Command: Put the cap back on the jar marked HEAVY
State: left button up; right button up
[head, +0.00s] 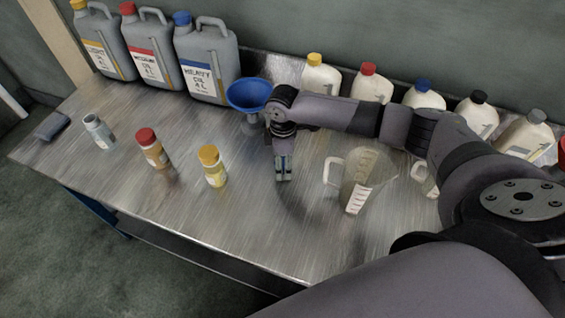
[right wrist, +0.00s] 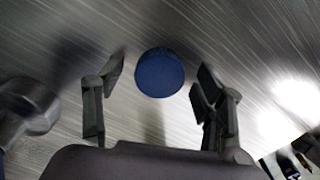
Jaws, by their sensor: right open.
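A blue cap (right wrist: 159,73) lies on the metal table in the right wrist view, between the spread fingers of my right gripper (right wrist: 161,80). The fingers do not visibly touch it. In the head view my right gripper (head: 284,174) points down over the middle of the table and hides the cap. A small uncapped jar (head: 99,132) stands at the left of the table; its label is too small to read. A red-capped jar (head: 152,149) and a yellow-capped jar (head: 212,166) stand to its right. My left gripper is not in view.
A blue funnel (head: 249,94) stands just behind my right gripper. A clear measuring jug (head: 366,180) stands to its right. Large grey oil cans, including the HEAVY can (head: 207,60), and several white bottles (head: 321,74) line the back. The table's front middle is clear.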

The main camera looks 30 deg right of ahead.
aim_at(283, 163)
jog(key=shift+c, duration=0.4)
jog(key=c, duration=0.7)
jog(key=shift+c, duration=0.2)
notch_tip(283, 163, up, 20)
jog(key=b, duration=0.1)
jog(key=shift+b, duration=0.3)
